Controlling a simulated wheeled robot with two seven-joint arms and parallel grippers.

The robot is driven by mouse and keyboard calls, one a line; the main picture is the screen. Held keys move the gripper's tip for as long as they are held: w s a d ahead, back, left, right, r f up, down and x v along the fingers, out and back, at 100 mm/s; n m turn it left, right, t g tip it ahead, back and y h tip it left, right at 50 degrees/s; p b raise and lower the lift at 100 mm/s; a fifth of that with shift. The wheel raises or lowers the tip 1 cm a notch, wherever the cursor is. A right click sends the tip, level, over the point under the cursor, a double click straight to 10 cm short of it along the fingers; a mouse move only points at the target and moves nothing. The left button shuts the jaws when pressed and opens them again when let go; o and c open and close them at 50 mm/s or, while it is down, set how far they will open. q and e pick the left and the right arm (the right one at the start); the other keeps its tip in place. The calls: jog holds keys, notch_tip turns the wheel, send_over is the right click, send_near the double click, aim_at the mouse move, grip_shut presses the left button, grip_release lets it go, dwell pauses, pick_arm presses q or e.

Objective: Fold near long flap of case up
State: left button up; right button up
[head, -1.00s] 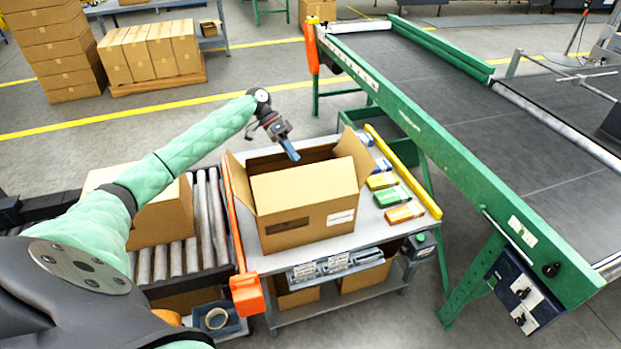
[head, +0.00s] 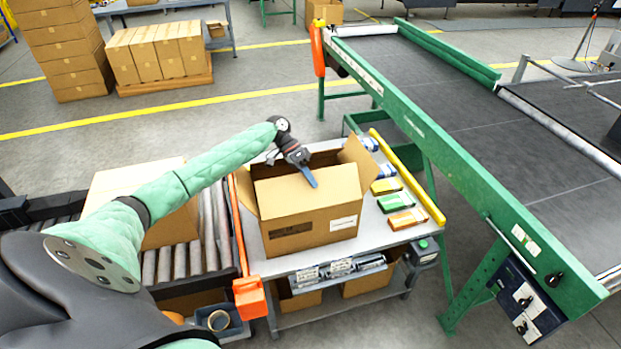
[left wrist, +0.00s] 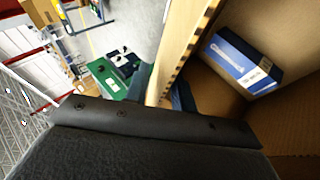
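The open brown case (head: 300,240) stands on the packing table, with a white label and a dark slot on its near side. Its near long flap (head: 285,200) stands up as a brighter band above the near side. The side flaps tilt outward. My left gripper (head: 312,180) is over the top edge of the near flap, a blue finger outside it. In the left wrist view the cardboard panel (left wrist: 180,50) runs between the blue fingers (left wrist: 164,90); whether they press on it cannot be told. A blue-and-white carton (left wrist: 240,65) lies inside the case. My right gripper is not in view.
The grey table (head: 385,228) carries several small cartons right of the case, beside a yellow rail (head: 410,180). A roller conveyor (head: 205,235) with another box is at left, behind an orange bar (head: 243,230). A green-framed belt conveyor (head: 455,160) stands at right.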

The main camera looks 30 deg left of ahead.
pick_arm(q)
jog(key=shift+d+f, duration=0.15)
grip_shut()
dwell(1.4)
